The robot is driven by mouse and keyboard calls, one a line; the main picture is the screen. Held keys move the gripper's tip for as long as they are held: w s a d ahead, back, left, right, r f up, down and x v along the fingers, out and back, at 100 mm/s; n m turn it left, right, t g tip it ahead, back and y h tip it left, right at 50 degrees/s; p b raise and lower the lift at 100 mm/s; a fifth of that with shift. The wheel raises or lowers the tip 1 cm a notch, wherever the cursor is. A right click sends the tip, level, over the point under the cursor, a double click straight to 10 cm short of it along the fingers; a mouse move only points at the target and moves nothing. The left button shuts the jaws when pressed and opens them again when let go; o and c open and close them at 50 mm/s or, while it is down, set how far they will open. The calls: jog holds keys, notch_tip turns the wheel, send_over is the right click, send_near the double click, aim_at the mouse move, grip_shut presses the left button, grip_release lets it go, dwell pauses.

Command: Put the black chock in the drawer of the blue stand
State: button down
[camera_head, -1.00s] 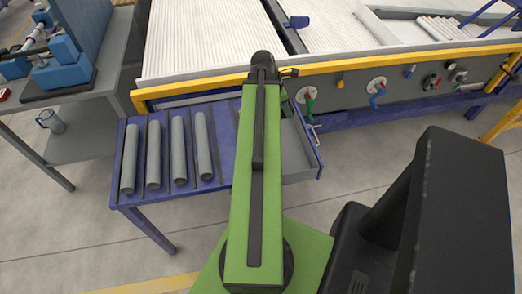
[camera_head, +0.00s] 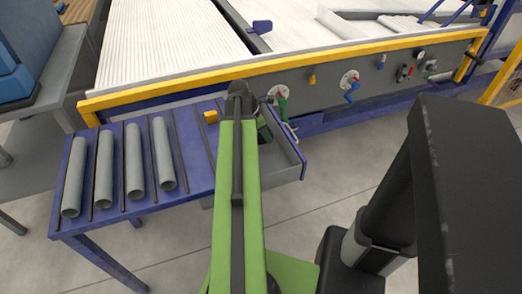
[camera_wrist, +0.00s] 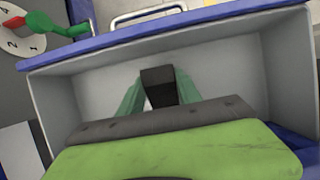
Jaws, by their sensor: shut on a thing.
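The blue stand (camera_head: 197,170) is left of my arm in the head view, with its grey drawer (camera_head: 287,158) pulled open at its right end. The wrist view looks into the drawer (camera_wrist: 225,75), with its blue front edge and metal handle at the top. My gripper (camera_wrist: 159,88) has green fingers shut on the black chock (camera_wrist: 158,82). The chock is over or inside the drawer; whether it touches the floor of the drawer I cannot tell. In the head view my arm hides most of the gripper and the chock.
Several grey pipes (camera_head: 134,160) lie between dark strips on the stand. A small yellow block (camera_head: 210,116) sits near the stand's back edge. Behind is a large machine with a yellow rail (camera_head: 330,68) and valve knobs (camera_head: 350,83). Floor right of the drawer is clear.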

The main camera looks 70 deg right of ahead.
jog(key=shift+f, duration=0.1)
notch_tip(320, 180, down, 4)
jog(key=b, duration=0.3)
jog(key=shift+b, duration=0.4)
jog(key=c, duration=0.8)
grip_release()
jog(key=shift+c, duration=0.2)
jog(key=shift+r, duration=0.2)
jog(key=shift+r+p, duration=0.25)
jog(key=shift+p, duration=0.2)
jog(key=p+v, duration=1)
jog(key=v, duration=0.1)
jog(key=shift+w+a+r+p, duration=0.2)
jog(key=shift+r+p, duration=0.05)
jog(key=shift+p, duration=0.1)
